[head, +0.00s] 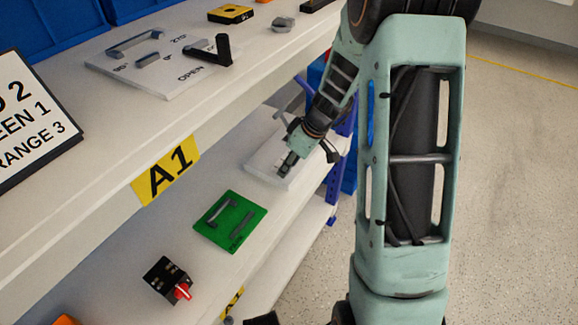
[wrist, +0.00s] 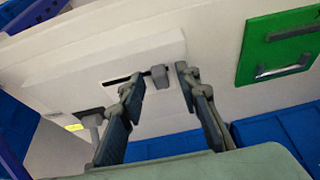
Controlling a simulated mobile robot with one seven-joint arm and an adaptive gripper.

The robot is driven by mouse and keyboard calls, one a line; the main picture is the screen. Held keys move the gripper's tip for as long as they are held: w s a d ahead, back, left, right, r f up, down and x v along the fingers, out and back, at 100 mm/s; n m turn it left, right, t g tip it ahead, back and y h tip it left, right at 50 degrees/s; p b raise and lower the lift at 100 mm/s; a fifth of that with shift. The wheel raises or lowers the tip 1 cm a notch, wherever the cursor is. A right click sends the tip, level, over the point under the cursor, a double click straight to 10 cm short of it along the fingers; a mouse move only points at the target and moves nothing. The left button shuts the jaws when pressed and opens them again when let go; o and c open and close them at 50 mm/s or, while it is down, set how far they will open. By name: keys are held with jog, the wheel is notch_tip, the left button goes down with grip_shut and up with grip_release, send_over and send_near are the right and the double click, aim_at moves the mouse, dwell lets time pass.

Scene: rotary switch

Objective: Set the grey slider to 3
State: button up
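The grey slider knob (wrist: 160,76) stands at the right end of a dark slot (wrist: 122,81) in a white panel (wrist: 70,85) in the wrist view. My gripper (wrist: 161,67) is open, with one fingertip to each side of the knob. The right fingertip looks closer to the knob; I cannot tell whether either touches it. In the head view my gripper (head: 288,163) is over the white panel (head: 262,160) on the lower shelf, and the arm hides much of the panel and the knob. No scale numbers can be read.
A grey knob or handle (wrist: 90,117) sits left of the slot. A green plate with handles (head: 230,222) and a black box with a red knob (head: 167,280) lie along the lower shelf. The upper shelf (head: 215,95) overhangs to the left; blue bins (head: 60,38) stand behind.

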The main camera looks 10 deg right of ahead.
grip_shut()
dwell(0.4)
jog(key=w+d+b, duration=0.1)
jog(key=w+d, duration=0.3)
jog(key=w, duration=0.1)
jog(key=shift+d+b, duration=0.35)
jog(key=shift+w+d, duration=0.2)
jog(key=shift+d, duration=0.1)
jog(key=shift+r, duration=0.1)
grip_release()
jog(key=v, duration=1.2)
